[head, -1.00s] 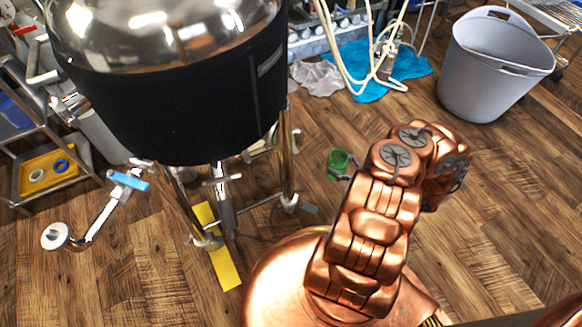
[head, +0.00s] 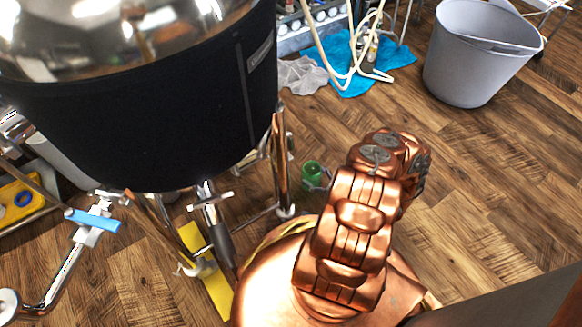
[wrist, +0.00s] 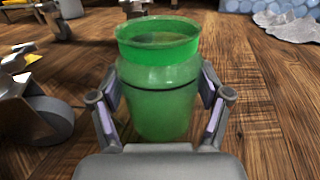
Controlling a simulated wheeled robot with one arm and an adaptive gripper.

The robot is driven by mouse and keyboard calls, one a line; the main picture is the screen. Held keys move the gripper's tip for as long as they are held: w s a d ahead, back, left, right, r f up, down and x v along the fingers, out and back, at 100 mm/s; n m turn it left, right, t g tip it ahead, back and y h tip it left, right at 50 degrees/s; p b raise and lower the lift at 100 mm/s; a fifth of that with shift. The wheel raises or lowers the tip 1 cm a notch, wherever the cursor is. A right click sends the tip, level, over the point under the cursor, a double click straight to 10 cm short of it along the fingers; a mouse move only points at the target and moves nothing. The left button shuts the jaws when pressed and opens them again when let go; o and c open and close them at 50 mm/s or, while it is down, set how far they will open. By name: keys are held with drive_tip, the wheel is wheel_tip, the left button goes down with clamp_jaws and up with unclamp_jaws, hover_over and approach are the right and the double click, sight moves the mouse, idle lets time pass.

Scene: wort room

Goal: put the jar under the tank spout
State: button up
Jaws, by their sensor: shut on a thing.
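The green jar (wrist: 160,98) is upright between the fingers of my gripper (wrist: 163,115) in the wrist view, with a finger pad against each side. In the head view the jar (head: 312,174) shows small beside my copper arm, and my gripper (head: 320,184) is partly hidden behind the arm. The tank (head: 150,110), steel on top with a black jacket, stands on legs to the left of the jar. A pipe with a blue-handled valve (head: 92,221) sticks out at its lower left and may be the spout. Another fitting with a steel cross handle (head: 212,203) hangs beneath the tank.
A tank leg (head: 281,165) stands just left of the jar. A yellow strip (head: 206,275) lies on the floor below the tank. A grey tub (head: 470,60) and a blue cloth (head: 345,70) are farther back. Wooden floor at right is clear.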

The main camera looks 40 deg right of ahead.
sight(317, 183)
drive_tip(key=shift+w+a+f+b, duration=0.55)
drive_tip(key=shift+w+b, duration=0.55)
drive_tip(key=shift+w, duration=0.55)
drive_tip(key=shift+w+a+f+b, duration=0.3)
drive_tip(key=shift+w+f+b, duration=0.3)
drive_tip(key=shift+w+b, duration=0.8)
drive_tip(key=shift+w+a+f+b, duration=0.55)
drive_tip(key=shift+w+b, duration=0.25)
drive_tip(key=shift+w, duration=1.1)
drive_tip(key=shift+f, duration=0.2)
drive_tip(key=o, duration=1.3)
drive_tip(key=shift+d, duration=0.1)
drive_tip(key=shift+r, duration=0.1)
drive_tip(key=shift+s+r, duration=0.1)
drive_tip(key=shift+s, duration=0.1)
drive_tip(key=p+v, duration=0.3)
drive_tip(key=v, duration=0.7)
drive_tip(key=shift+s+d, duration=0.1)
drive_tip(key=shift+s, duration=0.1)
drive_tip(key=shift+s+d, duration=0.1)
drive_tip(key=shift+s, duration=0.45)
